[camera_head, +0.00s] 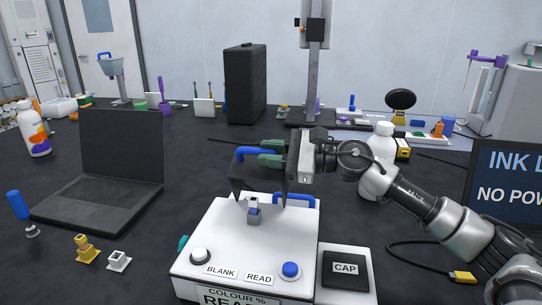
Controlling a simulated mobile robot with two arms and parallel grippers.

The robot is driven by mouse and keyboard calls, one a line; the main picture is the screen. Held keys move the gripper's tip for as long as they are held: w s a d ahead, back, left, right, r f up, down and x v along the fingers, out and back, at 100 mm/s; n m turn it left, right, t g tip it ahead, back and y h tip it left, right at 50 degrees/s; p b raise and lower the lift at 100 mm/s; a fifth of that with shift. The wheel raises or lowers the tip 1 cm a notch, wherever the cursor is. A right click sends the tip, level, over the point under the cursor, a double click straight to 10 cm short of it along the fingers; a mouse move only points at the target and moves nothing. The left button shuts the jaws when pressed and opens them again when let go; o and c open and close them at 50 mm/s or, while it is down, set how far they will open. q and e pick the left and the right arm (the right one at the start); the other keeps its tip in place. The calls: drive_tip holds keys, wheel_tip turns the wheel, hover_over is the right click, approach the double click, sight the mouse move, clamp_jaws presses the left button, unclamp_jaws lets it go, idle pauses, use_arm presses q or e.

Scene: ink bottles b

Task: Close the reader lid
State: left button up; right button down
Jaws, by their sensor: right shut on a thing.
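The white reader (225,235) stands on the dark table, with a BLANK button, a READ button and a "COLOUR %" label on its front. The dark reader lid (243,184) is above the reader's top, raised, with a blue handle (249,151) at its upper edge. My right gripper (268,153) comes in from the right, its green fingertips shut on this handle. A small grey and blue piece (253,211) stands in the reader's top below the lid. Part of the lid's right side is hidden by the gripper. My left gripper is not in view.
A second blue handle (294,197) is at the reader's back right. A black CAP pad (345,268) adjoins the reader's right side. A white bottle (377,175) stands behind my right arm. A laptop (120,150) is at left, with small yellow (85,248) and white (118,261) holders in front.

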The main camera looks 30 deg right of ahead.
drive_tip(key=shift+r, duration=0.2)
drive_tip(key=c, duration=1.1)
unclamp_jaws()
drive_tip(key=shift+f, duration=0.15)
drive_tip(key=shift+d, duration=0.1)
drive_tip(key=shift+s+d+f, duration=0.15)
drive_tip(key=shift+s+d, duration=0.05)
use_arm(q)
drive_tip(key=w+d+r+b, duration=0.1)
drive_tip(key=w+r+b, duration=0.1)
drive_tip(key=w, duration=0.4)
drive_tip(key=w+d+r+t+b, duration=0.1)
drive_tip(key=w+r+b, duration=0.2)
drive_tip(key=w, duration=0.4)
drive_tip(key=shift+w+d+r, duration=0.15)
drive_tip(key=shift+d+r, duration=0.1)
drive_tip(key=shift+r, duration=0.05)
use_arm(e)
drive_tip(key=v, duration=1)
drive_tip(key=shift+r, duration=0.2)
drive_tip(key=shift+s, duration=0.1)
